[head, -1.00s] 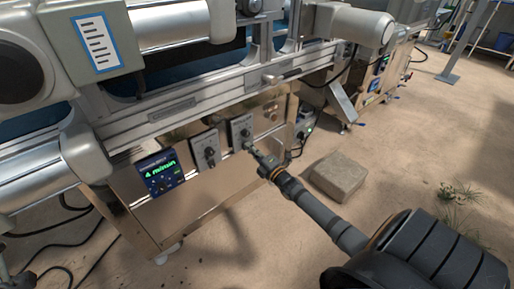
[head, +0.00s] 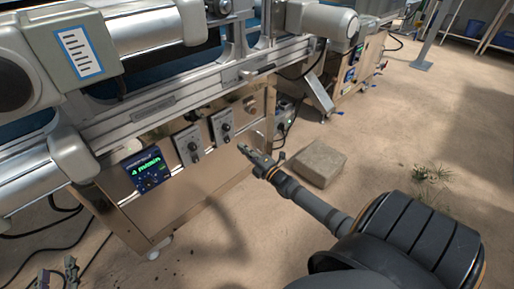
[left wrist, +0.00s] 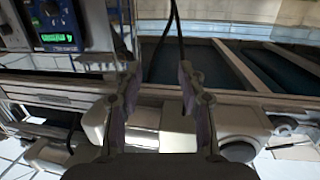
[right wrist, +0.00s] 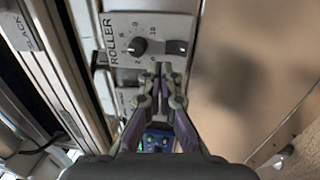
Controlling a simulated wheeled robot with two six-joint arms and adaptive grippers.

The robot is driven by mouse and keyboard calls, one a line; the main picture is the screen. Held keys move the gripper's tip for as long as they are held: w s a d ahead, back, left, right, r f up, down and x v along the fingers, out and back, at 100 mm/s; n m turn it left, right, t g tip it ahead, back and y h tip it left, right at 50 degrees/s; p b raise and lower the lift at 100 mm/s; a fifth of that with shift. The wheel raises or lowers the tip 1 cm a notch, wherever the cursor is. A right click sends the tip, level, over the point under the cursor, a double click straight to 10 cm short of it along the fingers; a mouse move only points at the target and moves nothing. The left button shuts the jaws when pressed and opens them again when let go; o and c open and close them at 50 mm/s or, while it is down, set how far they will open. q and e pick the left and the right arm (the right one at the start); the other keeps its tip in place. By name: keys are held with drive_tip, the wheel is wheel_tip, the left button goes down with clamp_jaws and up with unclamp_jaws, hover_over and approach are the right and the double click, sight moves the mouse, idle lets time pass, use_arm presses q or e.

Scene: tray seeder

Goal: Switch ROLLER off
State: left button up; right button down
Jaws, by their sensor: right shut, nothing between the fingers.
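The ROLLER panel (right wrist: 152,30) is a grey plate with a round dial knob (right wrist: 136,46) and a small black switch (right wrist: 176,47). I cannot read the switch's position for sure. In the head view it appears to be the right-hand grey panel (head: 223,126) on the metal cabinet. My right gripper (head: 243,149) is shut and empty, a little off the cabinet, right of and below this panel. In the right wrist view its fingertips (right wrist: 160,72) show below the dial and switch. My left gripper (head: 58,269) is open and empty at the lower left, away from the panel.
A second grey panel (head: 188,146) and a lit display (head: 148,169) sit left of the ROLLER panel. A stone block (head: 319,163) lies on the floor behind the right gripper. Rollers and rails overhang the cabinet. Cables lie at lower left.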

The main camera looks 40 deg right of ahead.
use_arm(q)
drive_tip(key=s+d+f+g+p, duration=0.1)
drive_tip(key=s+f+g+p, duration=0.3)
drive_tip(key=s+f+g, duration=0.8)
drive_tip(key=s+f, duration=0.4)
drive_tip(key=f, duration=0.2)
drive_tip(key=shift+s+f+g, duration=0.3)
drive_tip(key=shift+f, duration=0.05)
use_arm(e)
drive_tip(key=s, duration=0.6)
drive_tip(key=shift+s+d+r, duration=0.3)
drive_tip(key=shift+s+r, duration=0.1)
drive_tip(key=shift+r, duration=0.05)
